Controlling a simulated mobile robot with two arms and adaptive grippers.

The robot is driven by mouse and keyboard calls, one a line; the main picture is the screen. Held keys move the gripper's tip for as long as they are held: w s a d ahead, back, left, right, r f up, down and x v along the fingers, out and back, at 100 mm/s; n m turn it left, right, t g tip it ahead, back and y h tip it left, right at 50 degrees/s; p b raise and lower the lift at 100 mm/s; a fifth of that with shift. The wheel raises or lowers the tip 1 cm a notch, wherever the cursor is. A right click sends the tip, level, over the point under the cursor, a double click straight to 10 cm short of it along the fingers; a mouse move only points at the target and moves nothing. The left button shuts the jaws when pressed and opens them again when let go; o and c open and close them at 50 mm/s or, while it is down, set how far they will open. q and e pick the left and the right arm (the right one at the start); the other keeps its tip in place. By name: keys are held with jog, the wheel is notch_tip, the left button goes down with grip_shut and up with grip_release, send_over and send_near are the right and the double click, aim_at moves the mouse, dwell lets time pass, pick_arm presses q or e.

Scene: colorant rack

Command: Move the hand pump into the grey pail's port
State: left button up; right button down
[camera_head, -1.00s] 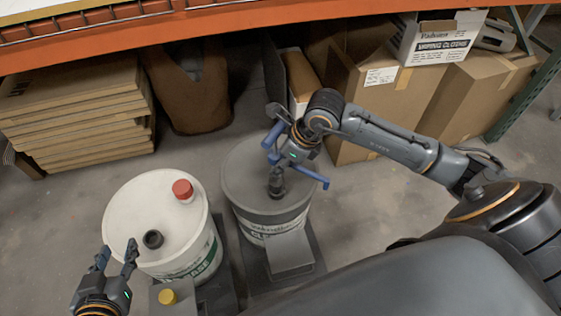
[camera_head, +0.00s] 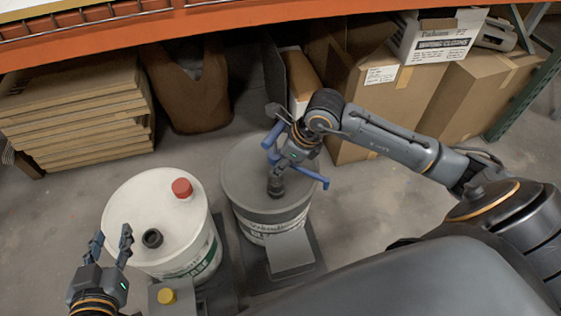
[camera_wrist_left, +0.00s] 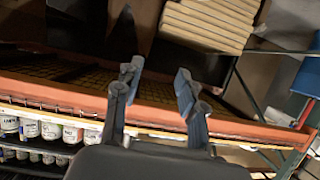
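The hand pump, with a blue handle (camera_head: 314,178) and a dark collar (camera_head: 276,187), stands over the grey lid of the grey pail (camera_head: 245,186). The collar is at the lid, where it hides the port. How deep the pump sits cannot be seen. My right gripper (camera_head: 297,152) comes from above right and is closed around the pump's upper part; its fingertips are mostly hidden. My left gripper (camera_head: 111,240) is open and empty beside the white pail (camera_head: 120,205). The left wrist view shows its two fingers apart (camera_wrist_left: 157,78).
The white pail has a red cap (camera_head: 182,189) and an open black port (camera_head: 152,238). A yellow cap (camera_head: 166,296) sits on a grey box in front. Cardboard boxes (camera_head: 365,95) stand behind right, flat cartons (camera_head: 80,110) behind left. An orange shelf beam (camera_head: 200,24) crosses above.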

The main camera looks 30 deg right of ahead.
jog(key=shift+f, duration=0.25)
jog(key=c, duration=0.9)
grip_release()
pick_arm(q)
jog(key=shift+w+d+r+t+h, duration=0.2)
jog(key=shift+r+t, duration=0.2)
jog(key=shift+r, duration=0.15)
jog(key=shift+w+d+r+t+h, duration=0.1)
jog(key=shift+w+r+t, duration=0.1)
jog(key=shift+r+t, duration=0.25)
pick_arm(e)
jog(key=shift+r, duration=0.15)
jog(key=v, duration=1.1)
jog(key=shift+r, duration=0.3)
jog(key=shift+s+d, duration=0.1)
jog(key=shift+s, duration=0.05)
